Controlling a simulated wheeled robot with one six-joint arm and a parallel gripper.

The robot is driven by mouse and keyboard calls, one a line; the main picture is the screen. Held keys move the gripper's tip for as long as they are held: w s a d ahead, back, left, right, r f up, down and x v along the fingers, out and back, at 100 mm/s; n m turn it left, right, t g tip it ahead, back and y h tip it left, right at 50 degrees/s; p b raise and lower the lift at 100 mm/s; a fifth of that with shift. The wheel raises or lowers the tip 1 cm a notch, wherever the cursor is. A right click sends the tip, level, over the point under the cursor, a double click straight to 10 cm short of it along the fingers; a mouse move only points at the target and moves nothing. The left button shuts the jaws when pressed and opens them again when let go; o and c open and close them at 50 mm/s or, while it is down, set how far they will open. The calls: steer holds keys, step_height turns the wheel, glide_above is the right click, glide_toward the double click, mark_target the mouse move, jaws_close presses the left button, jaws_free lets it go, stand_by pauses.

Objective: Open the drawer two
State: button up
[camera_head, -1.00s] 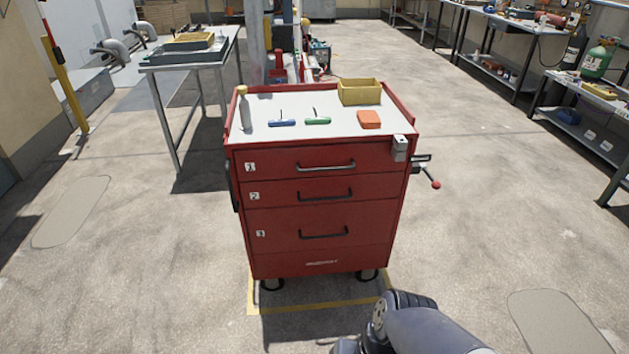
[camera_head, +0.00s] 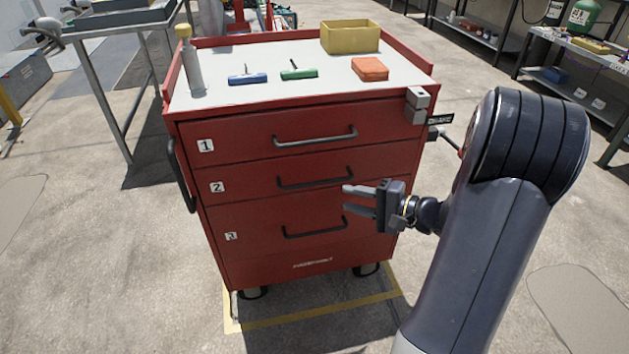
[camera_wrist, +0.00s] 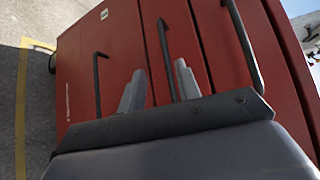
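The red cabinet (camera_head: 190,258) has drawers labelled 1, 2 and 3, all closed. Drawer two (camera_head: 240,183) is the second from the top, with a dark bar handle (camera_head: 315,180). My gripper (camera_head: 347,199) is open and empty in front of the cabinet, close to the right end of that handle and a little below it in the head view. In the wrist view, which is turned sideways, the drawer-two handle (camera_wrist: 164,55) shows in the gap between my two fingertips (camera_wrist: 160,80). I cannot tell how far the fingertips are from it.
Above is drawer one's handle (camera_head: 316,137); below is drawer three's handle (camera_head: 315,230). A grey block (camera_head: 417,105) sits at the cabinet's upper right corner. A bottle, two T-handled tools, an orange block and a yellow bin (camera_head: 350,37) stand on top. Floor in front is clear.

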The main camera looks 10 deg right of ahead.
mark_target(320, 183)
steer(key=shift+t, duration=0.6)
steer(key=x, duration=0.3)
steer(key=w+d+b+x, duration=0.1)
steer(key=x, duration=0.3)
steer(key=b+x, duration=0.1)
steer(key=x, duration=0.2)
steer(key=shift+w+d+f, duration=0.1)
steer(key=shift+w+f, duration=0.35)
steer(key=shift+w, duration=0.2)
jaws_close()
